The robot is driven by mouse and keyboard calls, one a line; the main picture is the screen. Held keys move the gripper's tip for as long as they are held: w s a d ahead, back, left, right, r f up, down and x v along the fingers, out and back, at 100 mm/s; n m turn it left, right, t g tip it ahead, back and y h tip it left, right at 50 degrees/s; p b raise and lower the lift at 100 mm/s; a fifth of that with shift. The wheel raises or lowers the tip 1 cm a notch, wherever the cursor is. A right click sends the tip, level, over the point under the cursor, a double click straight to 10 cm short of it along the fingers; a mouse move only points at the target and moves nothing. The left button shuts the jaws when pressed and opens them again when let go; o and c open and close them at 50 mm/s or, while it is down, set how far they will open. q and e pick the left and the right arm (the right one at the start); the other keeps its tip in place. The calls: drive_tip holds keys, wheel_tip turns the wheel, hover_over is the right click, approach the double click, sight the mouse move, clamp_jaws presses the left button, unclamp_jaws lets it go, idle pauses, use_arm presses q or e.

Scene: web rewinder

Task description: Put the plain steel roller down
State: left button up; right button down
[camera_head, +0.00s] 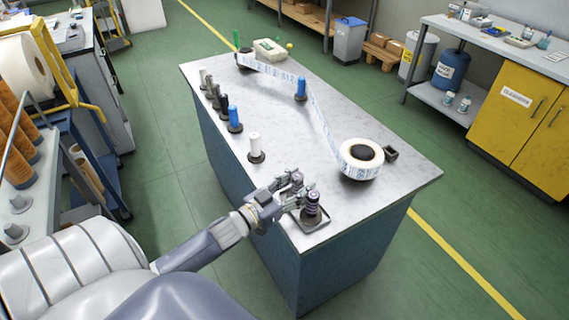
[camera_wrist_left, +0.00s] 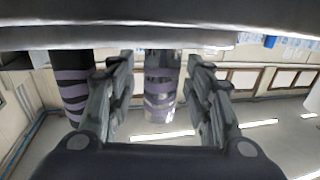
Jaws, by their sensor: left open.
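My left gripper (camera_head: 292,190) is at the near left edge of the steel-topped table. It is open, its fingers in the left wrist view (camera_wrist_left: 160,92) standing on both sides of a shiny roller (camera_wrist_left: 161,80), with a gap to each finger. This roller looks like the plain steel one, with dark bands showing on its surface, perhaps reflections. In the head view the gripper largely hides it. A dark ringed roller (camera_head: 312,210) stands upright beside the gripper on a small square tray (camera_head: 318,227). It seems to be the purple-banded one (camera_wrist_left: 72,90) in the left wrist view. My right gripper is not in view.
Along the table's left edge stand a white roller (camera_head: 255,145), a blue roller (camera_head: 234,117) and several others. A large printed-web roll (camera_head: 358,160) sits to the right, its web running past a blue post (camera_head: 300,89). The tabletop middle (camera_head: 285,125) is clear.

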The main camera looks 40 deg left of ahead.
use_arm(q)
drive_tip(key=s+a, duration=0.2)
drive_tip(key=s, duration=0.9)
drive_tip(key=shift+s+a+b, duration=0.15)
drive_tip(key=shift+s+b, duration=0.1)
drive_tip(key=shift+b, duration=0.2)
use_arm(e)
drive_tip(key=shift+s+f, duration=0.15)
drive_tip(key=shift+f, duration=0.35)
